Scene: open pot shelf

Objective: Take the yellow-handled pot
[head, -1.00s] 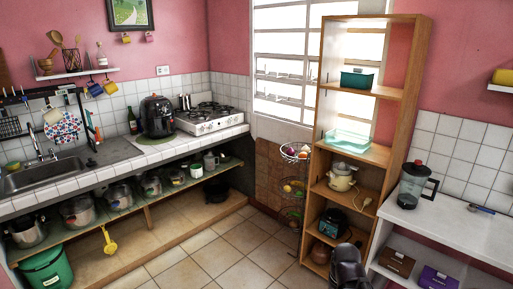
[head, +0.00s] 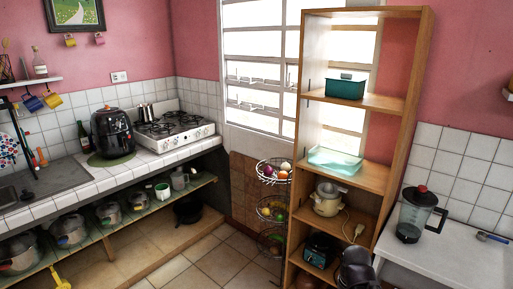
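Several metal pots stand in a row on the open shelf under the tiled counter, among them one pot (head: 69,230) at the left and another (head: 109,214) beside it. Their handles are too small to tell by colour. A bright yellow item (head: 62,284) shows below that shelf, cut by the lower edge; I cannot tell whether it is a pot's handle. A dark rounded shape, likely my gripper (head: 357,268), is at the bottom, in front of the wooden rack and far from the pots. Its fingers cannot be made out.
A tall wooden rack (head: 418,100) holds a teal box (head: 345,88), a clear tray (head: 335,160) and a cream pot (head: 327,206). A wire fruit stand (head: 272,210) is left of it. A white table with a blender (head: 411,218) stands right. Tiled floor (head: 205,262) is clear between.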

